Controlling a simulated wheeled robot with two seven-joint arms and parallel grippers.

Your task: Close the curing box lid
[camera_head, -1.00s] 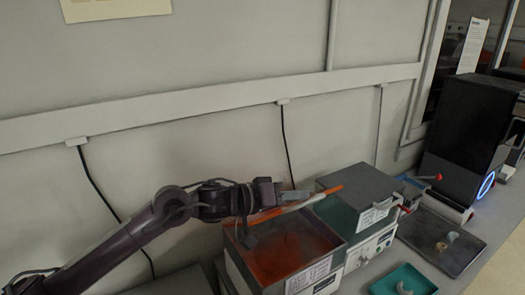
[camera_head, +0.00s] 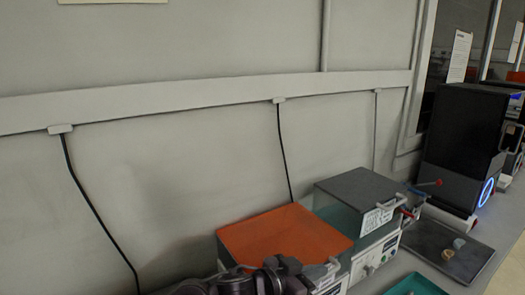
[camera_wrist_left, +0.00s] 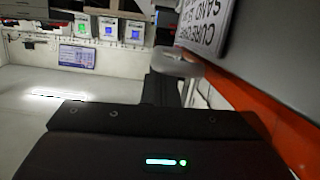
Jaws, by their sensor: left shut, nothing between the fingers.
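The curing box's orange lid (camera_head: 282,234) lies flat over the top of the box at the bottom centre of the head view, hiding the inside. I cannot tell whether a thin gap is left at its rim. The lid's orange edge (camera_wrist_left: 268,112) also shows at the right of the left wrist view, beside a white printed label (camera_wrist_left: 207,22) and a pale handle (camera_wrist_left: 175,62). My left gripper (camera_head: 316,272) is at the lid's front edge, close to the handle, shut and empty. Its fingertips are hard to make out. My right gripper is not in view.
A second box with a dark grey lid (camera_head: 362,187) stands right of the curing box. Further right are a dark tray (camera_head: 462,262) with small items and a black machine (camera_head: 460,140) with a blue ring. A teal tray (camera_head: 412,286) lies in front.

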